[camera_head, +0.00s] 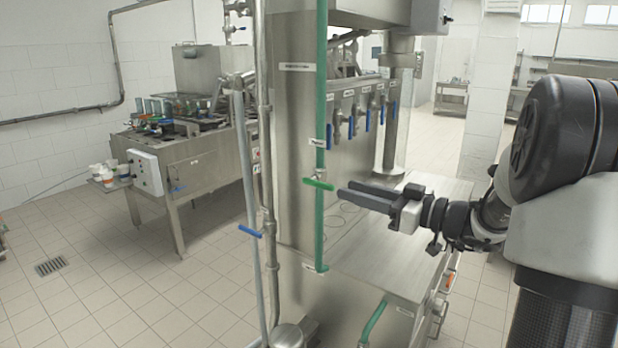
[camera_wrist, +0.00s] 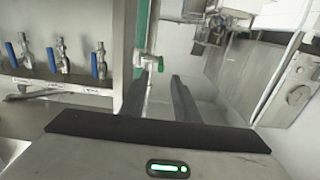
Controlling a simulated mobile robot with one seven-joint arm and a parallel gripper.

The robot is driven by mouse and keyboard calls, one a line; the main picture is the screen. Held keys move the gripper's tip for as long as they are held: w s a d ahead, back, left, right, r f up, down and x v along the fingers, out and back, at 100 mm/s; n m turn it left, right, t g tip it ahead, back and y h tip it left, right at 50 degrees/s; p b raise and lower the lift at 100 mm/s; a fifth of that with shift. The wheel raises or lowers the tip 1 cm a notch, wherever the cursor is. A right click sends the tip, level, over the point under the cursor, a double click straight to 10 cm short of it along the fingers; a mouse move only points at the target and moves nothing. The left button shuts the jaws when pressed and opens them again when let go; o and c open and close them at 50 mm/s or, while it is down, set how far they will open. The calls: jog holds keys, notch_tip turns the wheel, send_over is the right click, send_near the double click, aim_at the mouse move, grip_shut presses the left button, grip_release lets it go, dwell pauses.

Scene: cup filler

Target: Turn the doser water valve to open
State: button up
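A green valve lever (camera_head: 319,184) sits on a vertical green pipe (camera_head: 321,90) at the machine's near corner. I take it as the doser water valve; the small labels are too blurred to read. The lever lies nearly level, across the pipe. My gripper (camera_head: 344,190) is open and empty, with its fingertips just right of the lever and pointing at it. In the wrist view the lever (camera_wrist: 160,65) shows nearly end-on, beyond the gap between the fingers of my gripper (camera_wrist: 154,84). The green pipe (camera_wrist: 141,35) rises behind it. No contact is visible.
Several blue-handled valves (camera_head: 367,122) line the steel machine right of the pipe. A steel table (camera_head: 395,260) lies below my gripper. A grey pipe with a blue lever (camera_head: 251,231) stands to the left. Another machine (camera_head: 190,165) stands farther back, with open floor between.

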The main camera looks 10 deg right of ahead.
aim_at(310, 179)
jog(key=p+x, duration=0.2)
jog(key=x, duration=1)
jog(key=shift+a, duration=0.1)
grip_shut()
